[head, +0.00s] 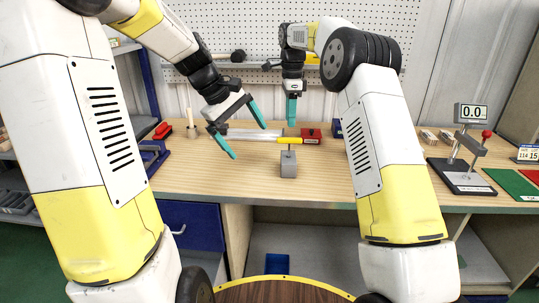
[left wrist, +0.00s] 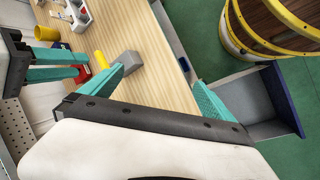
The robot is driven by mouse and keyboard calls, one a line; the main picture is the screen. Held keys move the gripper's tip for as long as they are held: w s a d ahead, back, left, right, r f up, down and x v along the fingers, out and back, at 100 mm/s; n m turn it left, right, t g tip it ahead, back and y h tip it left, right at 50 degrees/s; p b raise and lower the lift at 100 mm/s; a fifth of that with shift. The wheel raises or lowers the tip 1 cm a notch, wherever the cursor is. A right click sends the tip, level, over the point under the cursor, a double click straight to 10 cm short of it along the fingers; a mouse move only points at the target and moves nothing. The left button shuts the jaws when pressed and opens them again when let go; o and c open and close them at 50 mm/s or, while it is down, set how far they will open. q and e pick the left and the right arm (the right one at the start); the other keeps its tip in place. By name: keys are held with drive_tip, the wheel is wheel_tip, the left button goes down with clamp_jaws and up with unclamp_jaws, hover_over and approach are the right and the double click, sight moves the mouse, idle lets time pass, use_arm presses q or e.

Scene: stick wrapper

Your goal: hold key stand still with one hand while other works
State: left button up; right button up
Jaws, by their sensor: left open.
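A grey block-like stand (head: 288,168) sits upright on the workbench near its front edge, with a yellow bar (head: 289,141) at its top. I take this to be the key stand; it also shows in the left wrist view (left wrist: 126,59). My left gripper (head: 249,142) is open and empty, tilted, left of the stand and apart from it in the head view. My right gripper (head: 291,123) points down above and behind the yellow bar, seen edge-on. Its finger gap is unclear, and I see nothing held in it.
A long silvery bar (head: 252,134) and a red box (head: 313,136) lie behind the stand. A blue vise-like tool (head: 152,158) is at the left. A gauge stand (head: 463,172) with a display is at the right. The bench front around the stand is clear.

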use_arm(q)
drive_tip(key=w+f+n+g+h, duration=0.1)
drive_tip(key=w+f+n+h, duration=0.3)
drive_tip(key=w+f, duration=0.45)
drive_tip(key=n+h, duration=0.5)
approach(288, 162)
drive_tip(key=w+d+f, duration=0.1)
drive_tip(key=w, duration=0.1)
drive_tip(key=w+d+f, duration=0.1)
drive_tip(key=shift+w+d+f, duration=0.1)
drive_tip(key=shift+w+f, duration=0.25)
drive_tip(key=shift+w, duration=0.05)
drive_tip(key=shift+w+d+f, duration=0.1)
drive_tip(key=shift+d+f, duration=0.2)
drive_tip(key=shift+d, duration=0.2)
drive_tip(key=x, duration=0.6)
drive_tip(key=shift+d+f, duration=0.25)
drive_tip(key=shift+d, duration=0.1)
